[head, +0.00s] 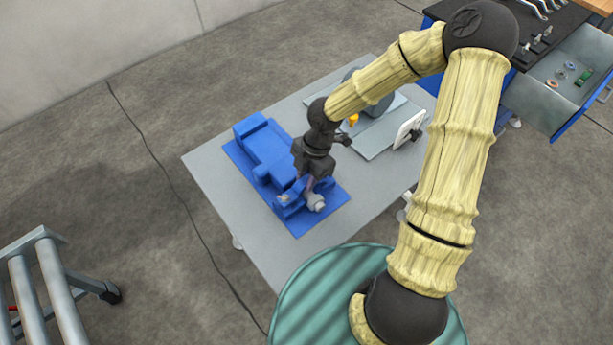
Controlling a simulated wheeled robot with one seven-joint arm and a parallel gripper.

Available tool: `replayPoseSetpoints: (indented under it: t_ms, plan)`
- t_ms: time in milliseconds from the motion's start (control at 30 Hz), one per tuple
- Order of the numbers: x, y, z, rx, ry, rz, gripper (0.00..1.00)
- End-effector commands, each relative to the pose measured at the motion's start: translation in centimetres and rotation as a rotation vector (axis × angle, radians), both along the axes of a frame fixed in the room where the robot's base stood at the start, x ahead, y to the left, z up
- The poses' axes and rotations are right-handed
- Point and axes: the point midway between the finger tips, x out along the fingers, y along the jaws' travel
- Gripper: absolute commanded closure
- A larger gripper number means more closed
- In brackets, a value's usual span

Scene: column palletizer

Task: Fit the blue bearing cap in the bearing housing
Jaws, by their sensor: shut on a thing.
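My gripper (304,188) points down over the front end of a blue machine on the grey table. It is shut on a small blue piece (291,191), which I take to be the blue bearing cap; the fingers hide part of it. The blue bearing housing (287,209) stands just below, at the front of the blue base plate (300,228). A grey round shaft end (316,202) sticks out beside it. I cannot tell whether the cap touches the housing.
A larger blue body (262,145) fills the back of the base plate. On the grey table (215,165), a device with a grey disc (378,100) and a white tilted panel (409,128) stand to the right. An open drawer (560,85) is at the far right.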

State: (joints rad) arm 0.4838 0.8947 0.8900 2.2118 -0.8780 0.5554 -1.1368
Motion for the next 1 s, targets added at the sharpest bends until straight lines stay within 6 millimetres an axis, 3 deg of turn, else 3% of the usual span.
replayPoseSetpoints:
  t_ms: [1000]
  plan:
    - [-0.01, -0.01, -0.84, 0.0, -0.001, -0.001, 1.0]
